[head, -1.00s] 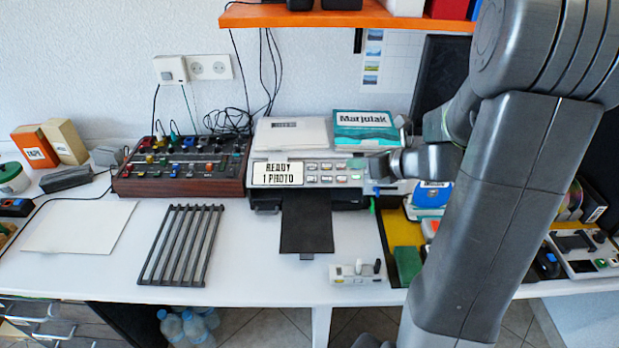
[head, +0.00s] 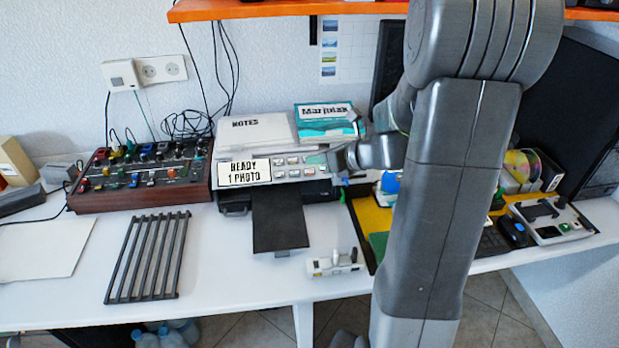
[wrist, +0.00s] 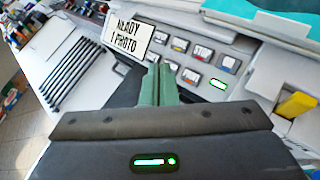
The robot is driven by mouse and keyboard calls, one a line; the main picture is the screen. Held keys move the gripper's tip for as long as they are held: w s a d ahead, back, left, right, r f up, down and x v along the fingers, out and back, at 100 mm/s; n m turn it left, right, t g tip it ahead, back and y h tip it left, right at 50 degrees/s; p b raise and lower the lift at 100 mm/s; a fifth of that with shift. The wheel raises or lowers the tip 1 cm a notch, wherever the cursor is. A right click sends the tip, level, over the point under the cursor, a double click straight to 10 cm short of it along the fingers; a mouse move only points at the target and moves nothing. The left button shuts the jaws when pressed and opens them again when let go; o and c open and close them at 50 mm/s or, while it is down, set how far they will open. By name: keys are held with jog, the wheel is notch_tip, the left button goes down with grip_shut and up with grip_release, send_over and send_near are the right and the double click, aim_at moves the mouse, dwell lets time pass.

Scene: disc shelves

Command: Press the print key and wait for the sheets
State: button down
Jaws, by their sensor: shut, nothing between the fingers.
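The printer (head: 232,196) stands at the back of the white desk. Its display (head: 244,172) reads "READY 1 PHOTO", and it also shows in the wrist view (wrist: 128,36). Right of the display is a panel of several small keys (head: 293,161). In the wrist view, one key glows green (wrist: 217,84) at the panel's right end; others carry small labels, hard to read. The black output tray (head: 278,222) sticks out in front and is bare. My gripper (head: 338,160) is shut and empty at the panel's right end. In the wrist view its fingertips (wrist: 158,72) point at the panel; contact cannot be told.
A notes pad (head: 255,131) and a teal book (head: 328,120) lie on top of the printer. A mixer (head: 140,178), a black rack (head: 148,257) and a white sheet (head: 45,250) are at left. A small white device (head: 335,264) stands near the front edge.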

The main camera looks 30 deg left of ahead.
aim_at(304, 170)
jog(key=shift+w+a+f+b, duration=0.3)
jog(key=shift+w+f+b, duration=0.1)
jog(key=shift+f, duration=0.4)
jog(key=shift+w+a+f+b, duration=0.25)
jog(key=shift+f+b, duration=0.2)
jog(key=shift+f, duration=0.3)
jog(key=shift+w+a+f+b, duration=0.3)
jog(key=shift+w+f+b, duration=0.1)
jog(key=shift+f, duration=0.4)
jog(key=shift+f, duration=0.1)
jog(key=shift+w+a+f, duration=0.1)
jog(key=shift+a+f, duration=0.05)
jog(key=shift+f, duration=0.1)
jog(key=shift+w+a+f, duration=0.1)
jog(key=shift+w+f, duration=0.05)
jog(key=shift+f, duration=0.25)
dwell(0.8)
jog(key=shift+s+d+r+p, duration=0.15)
jog(key=shift+r+p, duration=0.1)
jog(key=shift+r, duration=0.15)
jog(key=shift+s+d+r+p, duration=0.1)
jog(key=shift+s+r+p, duration=0.05)
jog(key=shift+r+p, duration=0.15)
jog(key=shift+r, duration=0.15)
